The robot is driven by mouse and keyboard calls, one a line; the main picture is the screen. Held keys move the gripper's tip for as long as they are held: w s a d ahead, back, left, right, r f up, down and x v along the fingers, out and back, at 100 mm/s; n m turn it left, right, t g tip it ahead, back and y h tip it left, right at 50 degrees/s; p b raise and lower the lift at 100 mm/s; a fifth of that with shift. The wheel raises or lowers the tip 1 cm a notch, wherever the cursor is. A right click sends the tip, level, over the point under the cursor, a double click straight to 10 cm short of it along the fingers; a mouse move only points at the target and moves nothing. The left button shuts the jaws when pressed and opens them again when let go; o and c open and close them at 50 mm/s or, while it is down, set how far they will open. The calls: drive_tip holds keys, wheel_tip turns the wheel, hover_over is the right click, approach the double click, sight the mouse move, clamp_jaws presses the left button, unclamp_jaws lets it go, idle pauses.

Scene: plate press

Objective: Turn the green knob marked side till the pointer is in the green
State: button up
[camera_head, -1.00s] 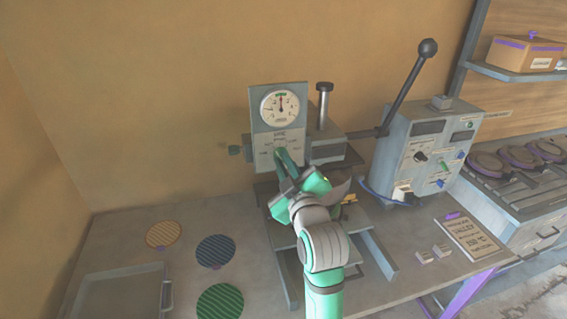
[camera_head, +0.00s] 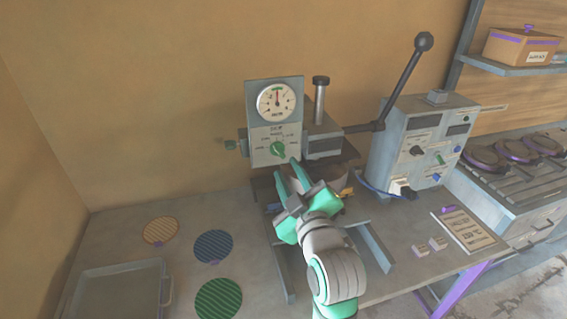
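The grey press panel (camera_head: 258,151) carries a round white gauge (camera_head: 277,101) at its top. Its pointer stands almost straight up, at or very near a small green band at the top of the dial. A green knob (camera_head: 277,149) sits on the panel's front below the gauge, with small labels around it too blurred to read. A second, smaller green knob (camera_head: 231,145) sticks out at the panel's left side. My gripper (camera_head: 287,170) is just below and in front of the front knob, apart from it. Its two green fingers are spread with nothing visible between them.
Round patterned mats (camera_head: 213,246) and a grey tray (camera_head: 119,290) lie on the table at left. A labelled card (camera_head: 464,230) lies at right. Space left of the panel is clear.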

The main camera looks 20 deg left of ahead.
drive_tip(key=v, duration=0.4)
drive_tip(key=shift+d, duration=0.1)
idle(0.3)
drive_tip(key=s+d+f+m+t+h, duration=0.1)
drive_tip(key=s+d+f+m+h, duration=0.2)
drive_tip(key=f, duration=0.5)
drive_tip(key=s+d+f+m+h, duration=0.2)
drive_tip(key=s+f+m, duration=0.25)
drive_tip(key=f, duration=0.45)
drive_tip(key=s+d+f+m+t+h, duration=0.1)
drive_tip(key=s+d+f+m+h, duration=0.15)
drive_tip(key=f+m, duration=0.4)
drive_tip(key=s+d+f, duration=0.2)
drive_tip(key=s+f, duration=0.1)
drive_tip(key=s, duration=0.5)
drive_tip(key=s+d+f+g+h, duration=0.1)
drive_tip(key=s+f, duration=0.2)
drive_tip(key=s, duration=0.6)
drive_tip(key=s+d+f+h, duration=0.1)
drive_tip(key=s+f, duration=0.3)
drive_tip(key=s, duration=0.4)
drive_tip(key=shift+s+d+m+g, duration=0.3)
drive_tip(key=shift+s+d, duration=0.05)
drive_tip(key=shift+d, duration=0.5)
